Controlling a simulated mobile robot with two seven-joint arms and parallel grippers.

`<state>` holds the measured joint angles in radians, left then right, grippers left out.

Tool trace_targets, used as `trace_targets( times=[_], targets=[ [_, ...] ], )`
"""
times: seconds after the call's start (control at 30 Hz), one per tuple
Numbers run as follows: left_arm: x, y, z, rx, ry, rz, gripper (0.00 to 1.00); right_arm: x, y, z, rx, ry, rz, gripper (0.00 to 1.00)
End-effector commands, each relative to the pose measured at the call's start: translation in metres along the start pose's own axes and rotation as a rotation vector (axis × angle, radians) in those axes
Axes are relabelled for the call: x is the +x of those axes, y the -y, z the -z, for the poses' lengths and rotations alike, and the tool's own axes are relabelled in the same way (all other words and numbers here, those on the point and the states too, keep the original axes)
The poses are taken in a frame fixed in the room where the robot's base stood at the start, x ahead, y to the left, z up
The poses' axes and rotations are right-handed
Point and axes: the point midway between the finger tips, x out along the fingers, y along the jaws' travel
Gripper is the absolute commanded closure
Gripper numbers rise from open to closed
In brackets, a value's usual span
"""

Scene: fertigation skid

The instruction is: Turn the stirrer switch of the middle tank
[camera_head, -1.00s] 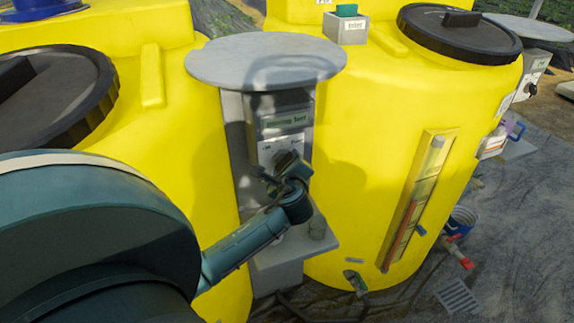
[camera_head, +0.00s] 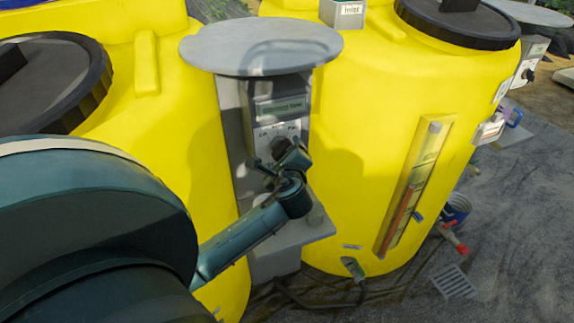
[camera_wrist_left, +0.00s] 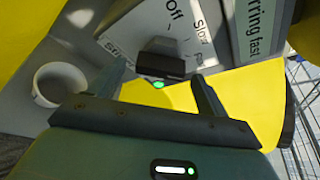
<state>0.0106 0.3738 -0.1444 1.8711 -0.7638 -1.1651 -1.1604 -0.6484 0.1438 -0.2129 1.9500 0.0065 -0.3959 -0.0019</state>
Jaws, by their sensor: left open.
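The stirrer switch is a dark knob (camera_wrist_left: 160,60) on a light panel (camera_wrist_left: 125,30) marked "Off" and "Slow". In the head view the panel (camera_head: 270,134) sits on a grey post under a round grey cover, between two yellow tanks. A display (camera_wrist_left: 256,28) above the panel shows text ending in "rring fast". My left gripper (camera_wrist_left: 157,76) is open, its fingertips either side of the knob's near end. I cannot tell whether they touch it. In the head view the left gripper (camera_head: 284,166) partly hides the knob. My right gripper is not in view.
The round grey cover (camera_head: 262,46) overhangs the panel. A grey shelf (camera_head: 290,240) juts out below it. A pale round cup or ring (camera_wrist_left: 60,84) stands beside the panel in the wrist view. The yellow tank (camera_head: 350,150) stands close on the right, with a level gauge (camera_head: 413,186).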

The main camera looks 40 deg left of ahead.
Motion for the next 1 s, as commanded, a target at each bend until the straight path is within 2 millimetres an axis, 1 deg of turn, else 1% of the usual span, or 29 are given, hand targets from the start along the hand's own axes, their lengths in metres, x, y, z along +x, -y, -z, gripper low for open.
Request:
trace_targets(
  times=[0.03,0.1,0.3,0.4,0.5,0.67,1.0],
  targets=[
    [-0.012,-0.001,0.002,-0.001,-0.004,0.001,0.23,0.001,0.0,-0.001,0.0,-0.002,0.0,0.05],
    [-0.028,-0.001,0.001,-0.003,-0.003,0.001,0.23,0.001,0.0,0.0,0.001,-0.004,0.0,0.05],
    [-0.072,-0.001,0.002,-0.001,-0.003,0.0,0.23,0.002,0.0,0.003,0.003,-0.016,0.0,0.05],
    [-0.088,-0.001,0.001,-0.001,-0.002,0.0,0.23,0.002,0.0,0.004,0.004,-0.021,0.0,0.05],
    [-0.099,-0.001,0.001,0.0,0.0,-0.001,0.23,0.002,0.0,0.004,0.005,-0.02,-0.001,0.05],
    [-0.106,0.0,0.0,0.001,0.0,-0.001,0.23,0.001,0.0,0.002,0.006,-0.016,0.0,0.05],
    [-0.106,0.0,0.0,0.001,0.001,-0.001,0.23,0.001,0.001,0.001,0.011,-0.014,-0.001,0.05]
  ],
)
